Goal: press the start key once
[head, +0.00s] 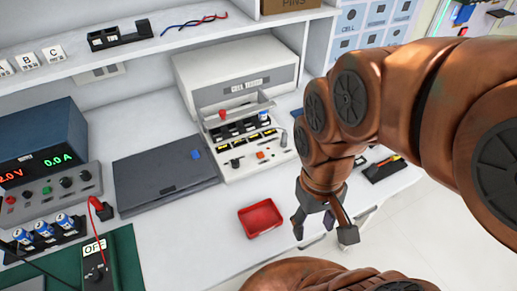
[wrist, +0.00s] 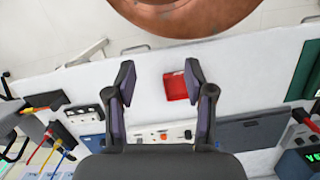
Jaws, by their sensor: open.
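A white cell tester (head: 240,80) stands at the back of the white bench, with an open lid over a row of battery bays. Its front panel (head: 250,158) has a small orange-red key (head: 261,155), a dark knob and other small controls. I cannot read which one is the start key. In the wrist view the panel (wrist: 168,133) shows upside down between and beyond my fingers. My gripper (head: 326,226) is open and empty, pointing down near the bench's front edge, well apart from the panel. Both fingers also show in the wrist view (wrist: 160,85).
A red tray (head: 261,218) lies between my gripper and a closed dark laptop-like case (head: 165,172). A blue power supply (head: 42,140), a battery holder (head: 45,235) and a meter (head: 97,265) are at left. A dark tool tray (head: 384,167) sits right, beyond my arm.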

